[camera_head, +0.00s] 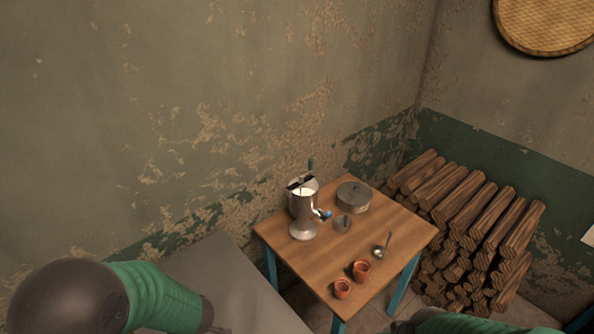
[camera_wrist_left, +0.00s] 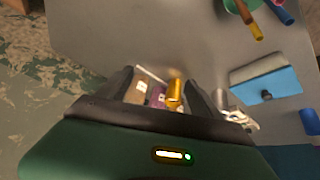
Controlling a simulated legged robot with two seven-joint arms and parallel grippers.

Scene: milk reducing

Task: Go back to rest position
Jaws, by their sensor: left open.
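My left arm (camera_head: 150,296) comes in at the lower left of the head view, and its gripper is cut off there. In the left wrist view my left gripper (camera_wrist_left: 160,82) is open, with its two dark fingers apart. A yellow-orange object (camera_wrist_left: 174,94) and a tan piece (camera_wrist_left: 139,91) show between the fingers, over a grey surface (camera_wrist_left: 130,35). I cannot tell their distance from the fingers. A green part of my right arm (camera_head: 450,324) shows at the bottom edge of the head view; its gripper is out of view.
A wooden table (camera_head: 290,259) holds a metal vessel (camera_head: 303,212), a round tin (camera_head: 353,197), a ladle (camera_head: 381,249) and two clay cups (camera_head: 361,270). Stacked logs (camera_head: 470,215) stand at right. A blue-and-white box (camera_wrist_left: 265,82) lies right of my left gripper.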

